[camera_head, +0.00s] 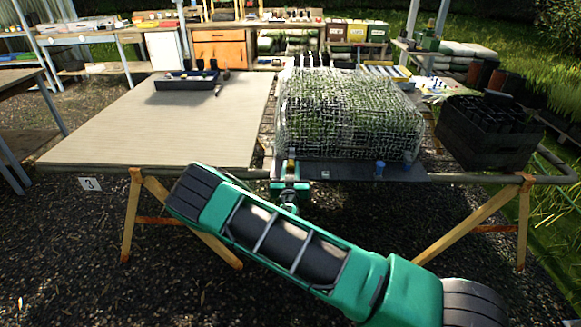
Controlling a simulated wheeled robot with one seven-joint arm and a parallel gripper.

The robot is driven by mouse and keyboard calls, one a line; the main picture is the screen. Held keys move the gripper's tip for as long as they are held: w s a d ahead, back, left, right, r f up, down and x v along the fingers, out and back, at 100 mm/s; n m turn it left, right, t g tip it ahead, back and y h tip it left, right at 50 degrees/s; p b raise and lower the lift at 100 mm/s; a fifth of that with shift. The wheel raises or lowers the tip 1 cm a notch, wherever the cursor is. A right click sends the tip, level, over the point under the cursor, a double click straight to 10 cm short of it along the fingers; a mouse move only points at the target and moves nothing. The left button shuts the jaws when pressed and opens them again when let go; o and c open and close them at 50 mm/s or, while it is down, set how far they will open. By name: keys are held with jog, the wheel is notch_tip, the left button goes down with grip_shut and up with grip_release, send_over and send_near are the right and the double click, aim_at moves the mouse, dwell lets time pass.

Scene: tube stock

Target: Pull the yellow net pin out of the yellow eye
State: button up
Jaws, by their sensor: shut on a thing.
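A net (350,118) covers green plants on a dark tray (345,172) at the table's front edge. My gripper (290,180) is at the front left corner of the net, shut on what looks like the yellow net pin (291,153). Only the pin's small pale yellowish top shows above the jaws. The yellow eye is hidden behind my gripper, so I cannot tell how far the pin sits in it. A blue pin (379,168) stands at the tray's front edge to the right.
A bare beige board (170,120) lies left of the net with a dark blue tray (187,82) at its back. A black crate (485,140) stands at the right. Trestle legs (470,220) and a front rail run below.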

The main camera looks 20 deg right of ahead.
jog(key=v, duration=0.9)
jog(key=shift+s, duration=0.2)
dwell(1.4)
dwell(0.4)
